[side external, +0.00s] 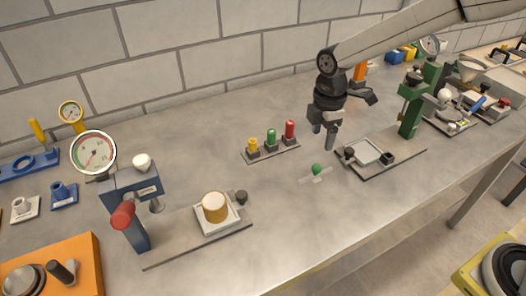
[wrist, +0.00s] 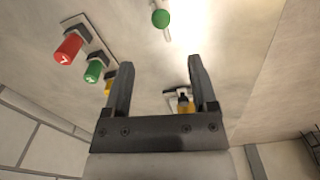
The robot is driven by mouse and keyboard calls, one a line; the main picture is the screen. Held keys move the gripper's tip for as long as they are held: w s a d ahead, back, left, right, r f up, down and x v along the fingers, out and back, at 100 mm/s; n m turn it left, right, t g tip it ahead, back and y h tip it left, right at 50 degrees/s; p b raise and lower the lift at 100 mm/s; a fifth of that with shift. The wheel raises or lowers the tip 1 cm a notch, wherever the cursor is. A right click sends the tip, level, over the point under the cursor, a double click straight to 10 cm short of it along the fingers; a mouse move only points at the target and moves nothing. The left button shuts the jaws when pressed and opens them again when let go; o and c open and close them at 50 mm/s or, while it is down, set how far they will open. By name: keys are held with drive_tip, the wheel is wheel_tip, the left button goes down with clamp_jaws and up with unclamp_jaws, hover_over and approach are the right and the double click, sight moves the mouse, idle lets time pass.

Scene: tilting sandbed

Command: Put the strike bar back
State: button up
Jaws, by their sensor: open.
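A pale, see-through strip with a round green knob (side external: 316,169), which looks to be the strike bar, lies flat on the grey bench near the middle. Its green knob (wrist: 161,18) also shows at the top of the wrist view, beyond the fingertips. My gripper (side external: 330,140) is above the bench, just behind and right of the bar, and does not touch it. In the wrist view my gripper (wrist: 160,62) has its two dark fingers wide apart with nothing held between them.
A rack with yellow, green and red knobs (side external: 290,131) stands left of my gripper. A green-column stand (side external: 411,115) with a tray base (side external: 368,152) is at right. A blue press (side external: 132,190) and a tan cylinder (side external: 215,206) stand front left. Bench around the bar is clear.

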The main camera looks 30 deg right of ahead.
drive_tip(key=s+d+f+m+t, duration=0.1)
drive_tip(key=s+d+m, duration=0.4)
drive_tip(key=s+m, duration=0.3)
drive_tip(key=s+d+m+t, duration=0.1)
drive_tip(key=s+d+m, duration=0.4)
drive_tip(key=s+m, duration=0.3)
drive_tip(key=shift+f+t, duration=0.3)
drive_tip(key=shift+f, duration=0.1)
